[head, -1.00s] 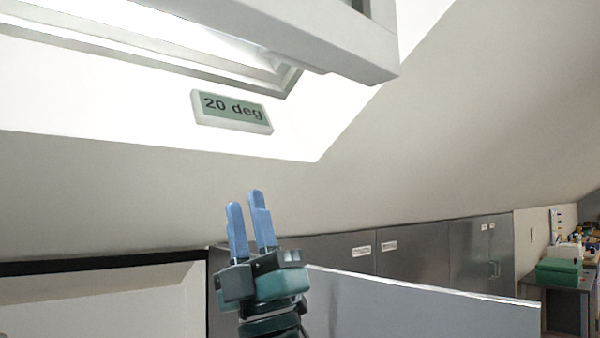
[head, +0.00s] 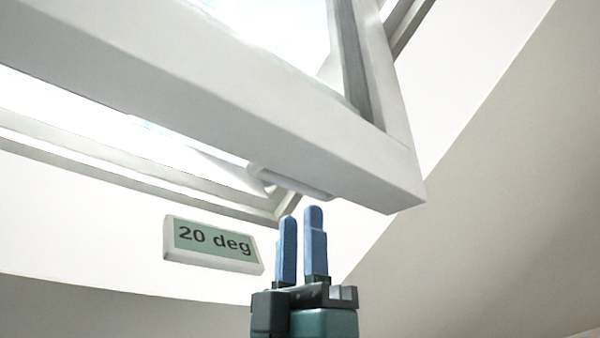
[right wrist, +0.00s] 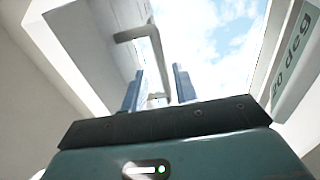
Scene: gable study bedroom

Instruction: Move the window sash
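The white window sash (head: 230,110) is swung out from its frame and fills the top of the head view. A pale bar handle (head: 290,183) sits on the underside of its lower rail; it also shows in the right wrist view (right wrist: 150,52). My right gripper (head: 301,214) points up just below the handle, its two blue fingers apart. In the right wrist view the handle lines up between the fingertips (right wrist: 158,69); I cannot tell whether they touch it. A sign (head: 213,244) reading "20 deg" is on the wall below the window. My left gripper is out of view.
The fixed window frame (head: 130,165) lies behind the sash, with the sloped ceiling (head: 500,200) to the right. Sky (right wrist: 215,45) shows through the opening. The space around my right gripper looks clear apart from the sash above.

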